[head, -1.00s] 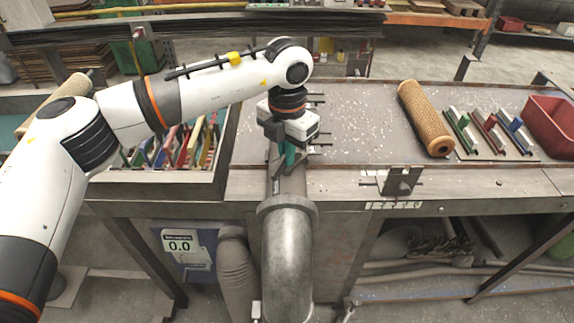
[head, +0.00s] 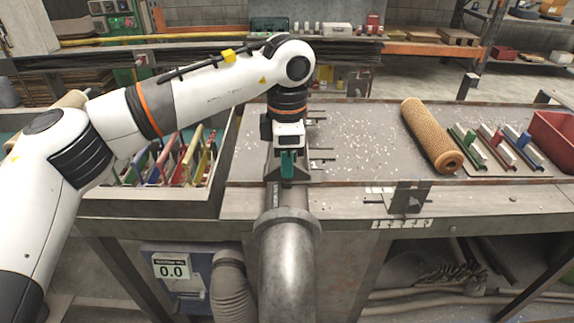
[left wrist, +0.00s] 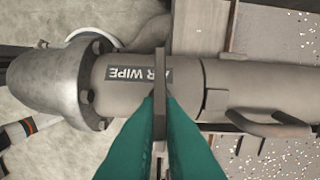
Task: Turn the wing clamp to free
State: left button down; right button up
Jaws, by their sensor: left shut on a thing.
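The wing clamp (left wrist: 160,72) shows in the left wrist view as a thin grey upright plate across the grey pipe, beside the "AIR WIPE" label (left wrist: 128,74). My left gripper (left wrist: 160,104) is shut on this plate with its teal fingers, one on each side. In the head view the left gripper (head: 288,168) is over the pipe behind the large grey elbow (head: 288,250). The fingers and wrist hide most of the clamp there. My right gripper is in no view.
A tan mesh tube (head: 430,133) lies on the bench at right, beside coloured holders (head: 492,150) and a red bin (head: 553,140). A bin of coloured pieces (head: 165,202) is at left. A "0.0" display (head: 171,268) is below the bench.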

pick_arm(q)
jog(key=shift+m, duration=0.4)
jog(key=c, duration=1.6)
grip_release()
jog(key=shift+o, duration=0.2)
jog(key=shift+r, duration=0.1)
notch_tip(320, 180, up, 12)
jog(key=b, duration=0.1)
jog(key=shift+b, duration=0.3)
